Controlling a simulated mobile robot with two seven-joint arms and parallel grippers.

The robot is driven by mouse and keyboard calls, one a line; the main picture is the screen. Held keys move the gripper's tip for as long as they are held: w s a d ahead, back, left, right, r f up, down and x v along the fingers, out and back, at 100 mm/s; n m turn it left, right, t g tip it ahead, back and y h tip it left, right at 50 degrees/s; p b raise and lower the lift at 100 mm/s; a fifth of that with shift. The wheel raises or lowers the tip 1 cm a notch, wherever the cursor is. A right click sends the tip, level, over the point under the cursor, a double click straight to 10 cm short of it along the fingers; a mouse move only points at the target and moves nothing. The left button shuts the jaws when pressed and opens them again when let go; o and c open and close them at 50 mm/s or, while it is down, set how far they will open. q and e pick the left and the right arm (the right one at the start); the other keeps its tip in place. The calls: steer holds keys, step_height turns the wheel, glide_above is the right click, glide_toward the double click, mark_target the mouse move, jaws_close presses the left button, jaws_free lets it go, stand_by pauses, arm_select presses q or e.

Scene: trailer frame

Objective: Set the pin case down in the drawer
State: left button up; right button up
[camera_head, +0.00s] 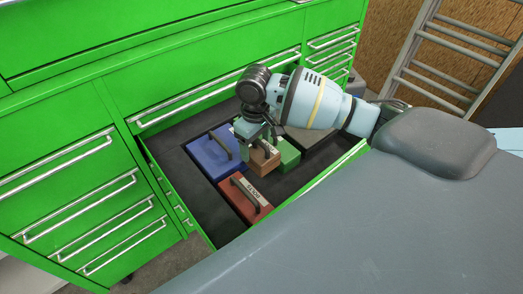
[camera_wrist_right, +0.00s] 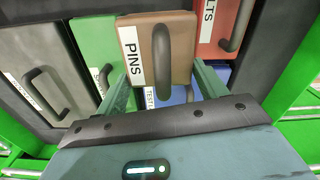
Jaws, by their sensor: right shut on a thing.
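The pin case (camera_wrist_right: 137,62) is a brown box with a black handle and a white PINS label. It shows in the head view (camera_head: 264,162) inside the outline of the open drawer (camera_head: 189,189). My right gripper (camera_head: 256,143) is shut on it from above. In the right wrist view, one finger of the gripper (camera_wrist_right: 164,88) lies on each side of the case. It sits between the blue and green cases. I cannot tell whether its underside touches the drawer floor. My left gripper is not in view.
Around it in the drawer are a blue case (camera_head: 208,158), a green case (camera_head: 290,152), a red case (camera_head: 240,199) and a grey case (camera_wrist_right: 30,68). Dark drawer floor (camera_head: 290,188) is bare right of the red case. A ladder (camera_head: 410,60) stands behind.

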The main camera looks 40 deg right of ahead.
mark_target(256, 160)
steer(key=shift+f+b, duration=0.3)
steer(key=shift+f, duration=3.25)
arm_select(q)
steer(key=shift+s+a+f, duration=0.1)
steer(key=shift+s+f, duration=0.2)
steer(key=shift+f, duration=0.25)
arm_select(e)
steer(key=o, duration=0.8)
steer(key=shift+f, duration=0.1)
steer(key=shift+c, duration=0.2)
step_height(256, 160, up, 11)
steer(key=shift+w+r+p, duration=0.1)
steer(key=shift+r+p, duration=0.1)
steer(key=shift+p, duration=0.4)
steer(key=shift+r, duration=0.45)
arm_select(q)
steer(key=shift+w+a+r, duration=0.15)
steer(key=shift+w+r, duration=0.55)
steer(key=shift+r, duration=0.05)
